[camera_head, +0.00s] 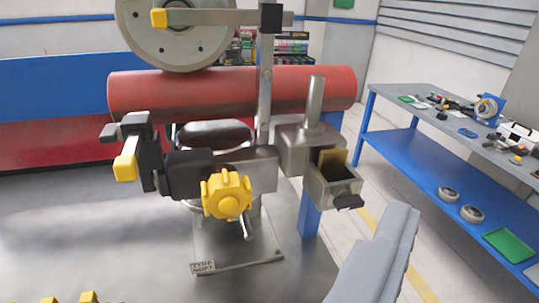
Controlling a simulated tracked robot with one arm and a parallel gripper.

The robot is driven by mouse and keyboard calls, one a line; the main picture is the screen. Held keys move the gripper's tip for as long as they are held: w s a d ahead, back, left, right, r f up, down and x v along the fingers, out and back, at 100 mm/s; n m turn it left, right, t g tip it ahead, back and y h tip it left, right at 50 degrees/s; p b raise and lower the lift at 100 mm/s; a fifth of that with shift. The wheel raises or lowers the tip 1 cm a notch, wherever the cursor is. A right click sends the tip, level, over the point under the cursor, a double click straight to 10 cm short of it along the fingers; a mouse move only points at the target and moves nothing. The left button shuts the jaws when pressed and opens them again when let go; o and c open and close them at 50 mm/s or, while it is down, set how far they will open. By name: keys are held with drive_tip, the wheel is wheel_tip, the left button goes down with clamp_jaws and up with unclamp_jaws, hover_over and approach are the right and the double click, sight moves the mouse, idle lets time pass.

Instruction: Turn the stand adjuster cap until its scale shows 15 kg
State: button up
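A yellow lobed knob (228,195), which looks like the adjuster cap, faces me at the front of a grey metal stand (262,165). A black block (190,170) sits directly to its left. I cannot make out a scale or any kg reading. A grey angular part, seemingly one finger of my gripper (378,258), rises from the bottom edge, right of the knob and apart from it. The other finger is not visible, so I cannot tell how far the gripper is open. Nothing is seen held.
A yellow-ended black lever (125,165) stands left of the knob. A red tube (230,92) and a large grey wheel (178,30) lie behind. A metal box (332,185) juts out right. A blue-framed workbench (445,165) stands far right. The lower-left grey surface is mostly clear.

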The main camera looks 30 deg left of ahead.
drive_tip(key=w+a+f+n+y+p, duration=0.2)
drive_tip(key=w+a+f+y+p, duration=0.25)
drive_tip(key=w, duration=0.35)
drive_tip(key=n+g+y+p, duration=0.4)
drive_tip(key=g+y+p, duration=0.3)
drive_tip(key=y+p, duration=0.3)
approach(230, 205)
drive_tip(key=p+x, duration=0.3)
drive_tip(key=x, duration=0.9)
drive_tip(key=shift+p, duration=0.35)
drive_tip(key=c, duration=1)
